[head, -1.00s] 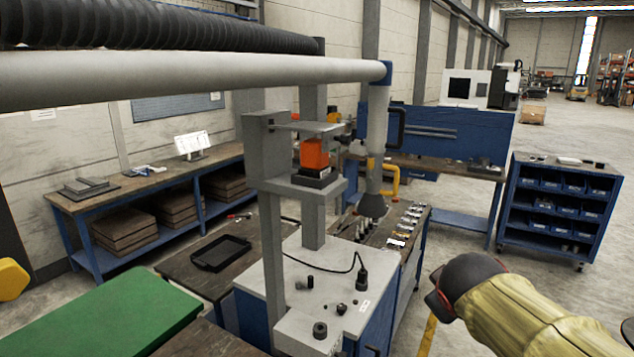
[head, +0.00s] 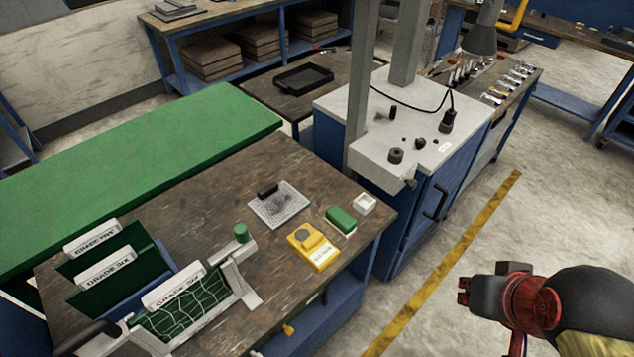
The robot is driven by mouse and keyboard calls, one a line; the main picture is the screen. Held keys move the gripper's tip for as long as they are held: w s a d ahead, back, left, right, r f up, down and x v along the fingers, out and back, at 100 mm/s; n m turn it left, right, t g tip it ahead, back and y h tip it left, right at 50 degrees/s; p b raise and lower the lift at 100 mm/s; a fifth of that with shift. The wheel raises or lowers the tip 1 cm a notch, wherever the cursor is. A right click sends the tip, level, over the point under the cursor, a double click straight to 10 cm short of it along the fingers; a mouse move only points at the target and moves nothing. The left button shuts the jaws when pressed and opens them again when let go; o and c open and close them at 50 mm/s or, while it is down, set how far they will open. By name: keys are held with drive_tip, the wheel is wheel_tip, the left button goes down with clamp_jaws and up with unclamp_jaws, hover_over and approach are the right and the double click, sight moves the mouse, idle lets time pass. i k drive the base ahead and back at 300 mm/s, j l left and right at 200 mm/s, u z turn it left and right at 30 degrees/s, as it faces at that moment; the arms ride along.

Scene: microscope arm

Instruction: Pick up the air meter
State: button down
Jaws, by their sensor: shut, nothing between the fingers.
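A small yellow device with a round grey part on top (head: 318,255), which looks like the air meter, lies on the dark worktable (head: 225,190) near its right edge. My gripper (head: 464,291) is at the lower right of the head view, over the floor beyond the table's right edge. It is shut and empty, well apart from the yellow device.
Close to the device are a green block (head: 341,219), a small white box (head: 364,205) and a patterned plate (head: 279,204). A rack with grade labels (head: 180,290) stands at the left. The grey-topped machine (head: 430,135) stands behind the table's right end.

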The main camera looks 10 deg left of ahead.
sight(309, 243)
drive_tip(key=j+u, duration=0.15)
drive_tip(key=u, duration=0.3)
drive_tip(key=k+j+u, duration=0.1)
drive_tip(key=u, duration=0.3)
